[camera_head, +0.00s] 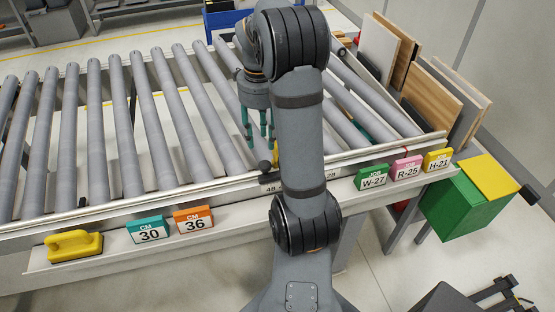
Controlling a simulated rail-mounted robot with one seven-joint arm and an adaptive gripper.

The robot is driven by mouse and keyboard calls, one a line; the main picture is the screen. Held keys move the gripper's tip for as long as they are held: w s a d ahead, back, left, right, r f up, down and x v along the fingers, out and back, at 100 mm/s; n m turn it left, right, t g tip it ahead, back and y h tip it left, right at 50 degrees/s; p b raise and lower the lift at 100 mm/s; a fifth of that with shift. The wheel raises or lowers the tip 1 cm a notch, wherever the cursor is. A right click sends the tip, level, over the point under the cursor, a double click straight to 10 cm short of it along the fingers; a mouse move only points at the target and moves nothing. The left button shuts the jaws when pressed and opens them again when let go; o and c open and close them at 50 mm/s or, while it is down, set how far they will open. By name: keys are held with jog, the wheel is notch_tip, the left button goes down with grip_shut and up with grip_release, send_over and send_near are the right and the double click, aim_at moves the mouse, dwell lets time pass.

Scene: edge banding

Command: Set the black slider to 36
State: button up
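What looks like the black slider (264,167) is a small dark knob at the front rail (215,190) of the roller table, just left of my arm. A scale plate (271,188) reading about 48 shows just below it. Another number plate, partly hidden, is right of my arm. No 36 mark can be read on the rail. My gripper (259,143) points down above the rollers, slightly behind the knob, with its teal fingers apart and nothing seen between them. Contact with the knob cannot be told. An orange card (193,220) reads CM 36.
A teal card (149,231) reads CM 30, beside a yellow-handled block (75,246) on the front ledge. Job cards W-27 (372,177), R-25 (406,168) and H-21 (438,160) stand at right. Boards (432,92) lean behind. A green box (466,207) is at the right end.

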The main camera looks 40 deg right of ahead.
aim_at(265, 164)
jog(key=f, duration=1)
jog(key=shift+s+d+f+p, duration=0.15)
jog(key=shift+d+p, duration=0.1)
jog(key=shift+p, duration=0.05)
jog(key=shift+c, duration=0.8)
jog(key=c, duration=0.7)
grip_shut()
